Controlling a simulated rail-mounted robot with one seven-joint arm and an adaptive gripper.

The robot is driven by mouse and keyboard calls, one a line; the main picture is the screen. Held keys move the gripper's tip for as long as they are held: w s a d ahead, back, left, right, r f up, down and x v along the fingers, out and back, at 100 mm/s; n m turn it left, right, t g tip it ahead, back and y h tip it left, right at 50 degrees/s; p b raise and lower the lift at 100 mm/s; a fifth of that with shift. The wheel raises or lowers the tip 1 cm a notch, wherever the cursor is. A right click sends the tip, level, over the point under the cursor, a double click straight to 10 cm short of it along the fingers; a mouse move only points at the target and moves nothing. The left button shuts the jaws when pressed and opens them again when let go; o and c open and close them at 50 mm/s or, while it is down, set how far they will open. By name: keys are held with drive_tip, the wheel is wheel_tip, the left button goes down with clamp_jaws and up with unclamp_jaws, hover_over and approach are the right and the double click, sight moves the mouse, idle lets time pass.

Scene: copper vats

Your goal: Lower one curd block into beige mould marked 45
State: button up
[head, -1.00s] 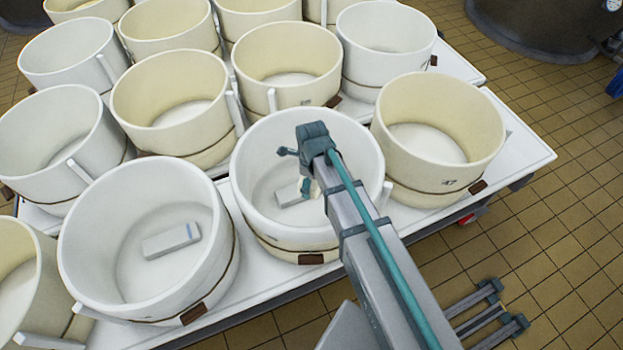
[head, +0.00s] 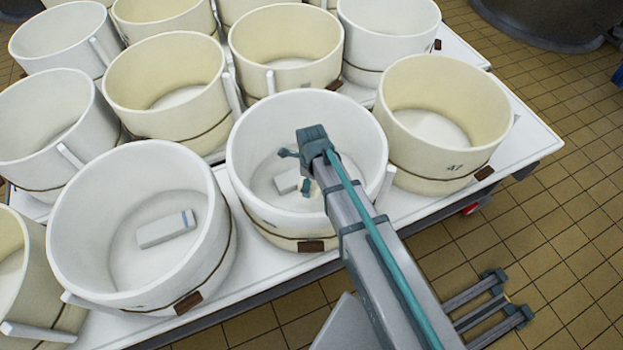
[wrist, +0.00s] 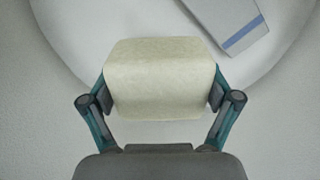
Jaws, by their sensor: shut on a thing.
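My gripper (wrist: 160,95) is shut on a cream curd block (wrist: 160,75), gripped by its two sides in the wrist view. In the head view my gripper (head: 312,188) is over the opening of the white front-middle mould (head: 250,150), and my arm hides most of the held block. A pale block with a blue stripe (wrist: 228,22) lies on that mould's floor, apart from the held block. It also shows in the head view (head: 287,181). A beige mould (head: 440,115) marked 47 stands to the right. I cannot read a 45 on any mould.
A white mould (head: 75,215) at front left holds another blue-striped block (head: 167,229). Several beige and white moulds stand close together behind on the white table (head: 530,135). Handles stick out between rims. Tiled floor is open at right.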

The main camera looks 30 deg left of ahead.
drive_tip(key=shift+f+b, duration=1.7)
drive_tip(key=shift+f, duration=1.85)
drive_tip(key=shift+f, duration=0.55)
drive_tip(key=o, duration=1.2)
drive_tip(key=shift+r, duration=0.15)
